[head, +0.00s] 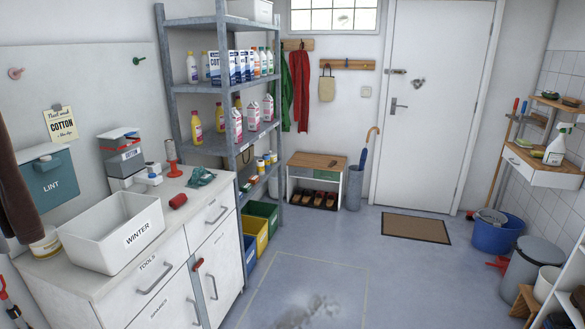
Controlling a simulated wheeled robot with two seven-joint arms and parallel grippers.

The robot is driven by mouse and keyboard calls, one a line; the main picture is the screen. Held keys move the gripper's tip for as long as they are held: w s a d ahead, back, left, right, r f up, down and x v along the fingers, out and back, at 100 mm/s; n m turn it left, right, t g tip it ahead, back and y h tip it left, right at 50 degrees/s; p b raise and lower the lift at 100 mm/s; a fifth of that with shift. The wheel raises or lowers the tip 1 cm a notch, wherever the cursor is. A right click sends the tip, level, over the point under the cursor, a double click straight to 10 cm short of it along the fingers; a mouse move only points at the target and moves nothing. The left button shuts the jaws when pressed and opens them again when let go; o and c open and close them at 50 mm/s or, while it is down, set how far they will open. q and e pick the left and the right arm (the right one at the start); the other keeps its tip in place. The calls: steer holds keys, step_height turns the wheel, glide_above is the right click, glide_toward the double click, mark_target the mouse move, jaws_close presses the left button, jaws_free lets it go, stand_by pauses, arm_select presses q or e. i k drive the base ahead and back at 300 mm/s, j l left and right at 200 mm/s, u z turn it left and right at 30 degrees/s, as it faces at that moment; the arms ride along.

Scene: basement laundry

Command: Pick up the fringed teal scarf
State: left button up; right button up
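A small crumpled teal cloth (200,177) lies on the far right part of the white cabinet top (175,198), near its back edge. It is too small in the picture to tell whether it has a fringe or is the scarf. A green cloth (285,95) hangs from the wall hooks at the back, partly behind a red one (300,88). Neither of my grippers shows in the head view.
Open floor (350,255) lies right of the cabinet, with a grey smudge (305,311) in front.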

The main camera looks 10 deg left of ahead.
mark_target(201, 176)
steer(key=i+u, duration=0.25)
steer(key=i, duration=0.35)
steer(key=i+u, duration=0.25)
steer(key=i, duration=0.3)
steer(key=i+l+u, duration=0.1)
steer(key=i+u, duration=0.15)
steer(key=i, duration=0.35)
